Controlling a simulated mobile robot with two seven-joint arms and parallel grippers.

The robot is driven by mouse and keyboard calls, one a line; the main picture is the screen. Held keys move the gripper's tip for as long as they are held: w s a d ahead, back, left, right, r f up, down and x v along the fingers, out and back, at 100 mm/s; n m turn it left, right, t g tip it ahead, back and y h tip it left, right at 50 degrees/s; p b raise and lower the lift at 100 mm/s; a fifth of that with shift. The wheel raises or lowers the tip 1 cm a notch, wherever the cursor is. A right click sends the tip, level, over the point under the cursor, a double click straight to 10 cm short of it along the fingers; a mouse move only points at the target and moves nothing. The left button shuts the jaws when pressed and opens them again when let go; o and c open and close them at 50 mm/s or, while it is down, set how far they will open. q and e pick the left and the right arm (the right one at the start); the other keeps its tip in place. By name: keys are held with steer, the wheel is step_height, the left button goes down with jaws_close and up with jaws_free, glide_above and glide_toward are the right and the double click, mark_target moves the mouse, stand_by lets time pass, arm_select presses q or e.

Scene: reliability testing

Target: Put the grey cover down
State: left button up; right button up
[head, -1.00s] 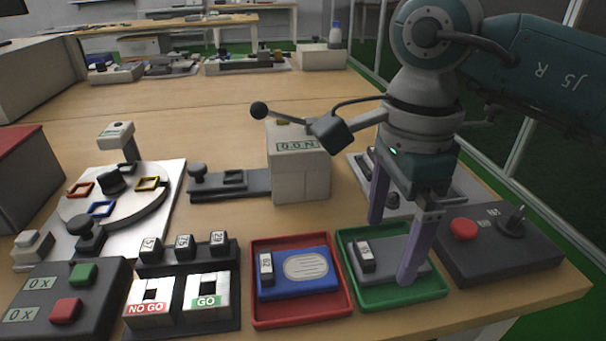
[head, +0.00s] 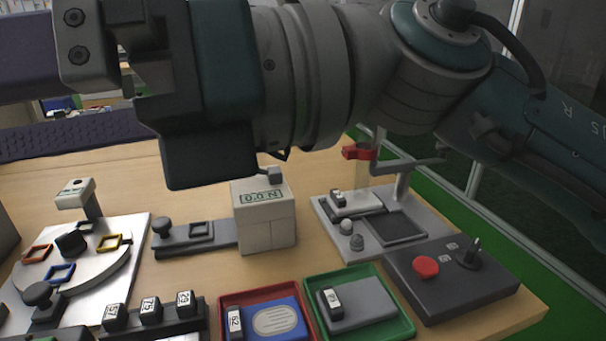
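The grey cover (head: 355,304), a flat grey block with a dark, white-labelled tab at its left end, lies in the green tray (head: 406,326) at the front. No gripper touches it. My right arm crosses the top of the head view close to the camera. My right gripper (head: 35,100) points left at the upper left edge. Its two purple fingers are wide apart, and no object shows between their visible parts. Their tips are cut off by the frame. My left gripper is out of view.
A red tray (head: 250,299) with a blue cover (head: 272,318) stands left of the green tray. A dark box with a red button (head: 426,267) stands right. Behind are a grey fixture (head: 405,250), a white display block (head: 268,222) and a dial plate (head: 115,262).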

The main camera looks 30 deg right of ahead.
steer(key=w+d+r+m+t, duration=0.55)
steer(key=r+m+t, duration=0.25)
steer(key=m+t, duration=0.5)
steer(key=w+d+f+m+h, duration=0.1)
steer(key=d+f+m+h, duration=0.5)
steer(key=d+m+h, duration=0.45)
steer(key=w+d+f+m+h, duration=0.1)
steer(key=d+f+m+h, duration=0.5)
steer(key=m, duration=0.7)
steer(key=s+d+f+m+g+h, duration=0.1)
steer(key=s+f+m+g, duration=0.2)
steer(key=s+f, duration=0.25)
steer(key=s+f+m+g+h, duration=0.1)
steer(key=s+f+m+g, duration=0.25)
steer(key=f, duration=0.35)
steer(key=s+a+f+g+y, duration=0.1)
steer(key=s+f+g, duration=0.2)
steer(key=s, duration=0.3)
steer(key=s+a+f+m+g, duration=0.1)
steer(key=s+f+g, duration=0.2)
steer(key=s, duration=0.3)
steer(key=shift+s+f+y, duration=0.25)
steer(key=shift+f+y, duration=0.1)
steer(key=shift+f, duration=0.05)
steer(key=shift+g, duration=0.25)
